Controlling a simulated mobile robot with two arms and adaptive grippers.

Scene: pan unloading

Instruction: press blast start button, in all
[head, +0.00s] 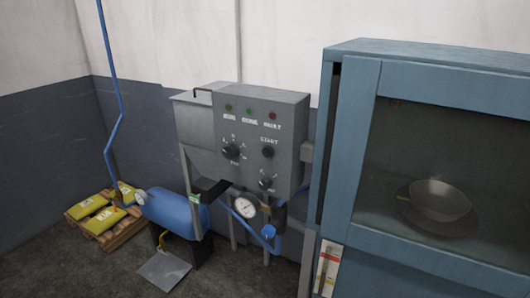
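A grey control box (243,135) stands against the wall in the middle of the head view. Its front has a dark round button (267,152) under a label that reads START. A larger dark knob (231,151) sits to the left of it, and another knob (265,183) sits below it. Small red and green lamps line the top of the panel. A metal pan (439,200) shows behind the window of the blue-green cabinet (354,150) on the right. Neither of my grippers can be made out in this view.
A pressure gauge (245,207) and blue pipes hang below the control box. A blue tank (170,212) stands at its lower left. Yellow bags (100,221) lie on a wooden pallet in the corner. A flat grey plate (164,270) lies on the floor.

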